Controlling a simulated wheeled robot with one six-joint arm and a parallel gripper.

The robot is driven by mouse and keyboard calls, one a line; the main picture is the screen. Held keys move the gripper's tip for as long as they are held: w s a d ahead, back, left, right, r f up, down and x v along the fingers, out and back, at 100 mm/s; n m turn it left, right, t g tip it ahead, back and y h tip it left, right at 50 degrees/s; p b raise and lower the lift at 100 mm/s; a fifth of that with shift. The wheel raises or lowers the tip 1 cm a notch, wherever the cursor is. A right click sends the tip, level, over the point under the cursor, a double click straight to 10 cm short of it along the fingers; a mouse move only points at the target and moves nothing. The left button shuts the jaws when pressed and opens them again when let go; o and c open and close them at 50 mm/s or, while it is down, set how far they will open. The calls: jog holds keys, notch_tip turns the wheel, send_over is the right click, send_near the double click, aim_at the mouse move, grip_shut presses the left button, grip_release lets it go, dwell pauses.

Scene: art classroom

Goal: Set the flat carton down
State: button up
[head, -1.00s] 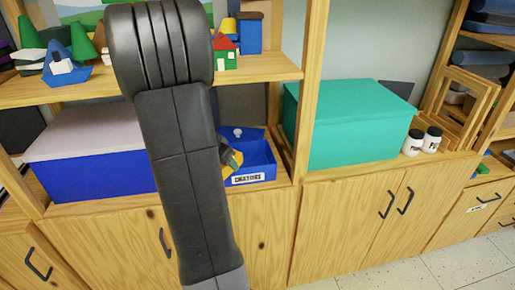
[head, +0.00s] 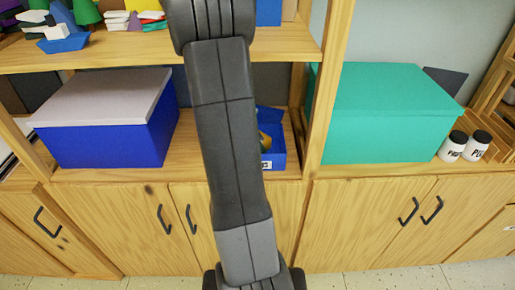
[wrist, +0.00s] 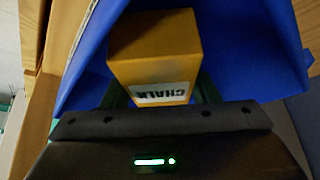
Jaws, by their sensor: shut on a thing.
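In the wrist view, a yellow-orange carton (wrist: 153,52) with a white CHALK label, upside down in the picture, sits between the fingers of my gripper (wrist: 160,95). My gripper is shut on it. Blue walls (wrist: 250,40) show behind and around the carton; I cannot tell whether it is inside them or in front of them. In the head view my arm hides the gripper. A yellowish thing shows there inside a small open blue bin (head: 279,154), partly behind my arm, too covered to identify surely.
A blue box with a grey lid (head: 108,142) stands left on the wooden shelf. A teal box (head: 385,120) and two white jars (head: 453,147) with black lids stand right, past a wooden upright (head: 325,90). An upper shelf (head: 130,48) holds toys and blocks.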

jog(key=shift+f, duration=0.4)
jog(key=shift+f, duration=0.2)
jog(key=o, duration=1.2)
jog(key=shift+r, duration=0.1)
jog(key=shift+c, duration=0.2)
jog(key=shift+s+a+r, duration=0.1)
jog(key=shift+a+r, duration=0.05)
jog(key=shift+r, duration=0.25)
jog(key=v, duration=0.6)
jog(key=shift+s+a+r, duration=0.15)
jog(key=shift+s+r, duration=0.05)
jog(key=shift+r, duration=0.15)
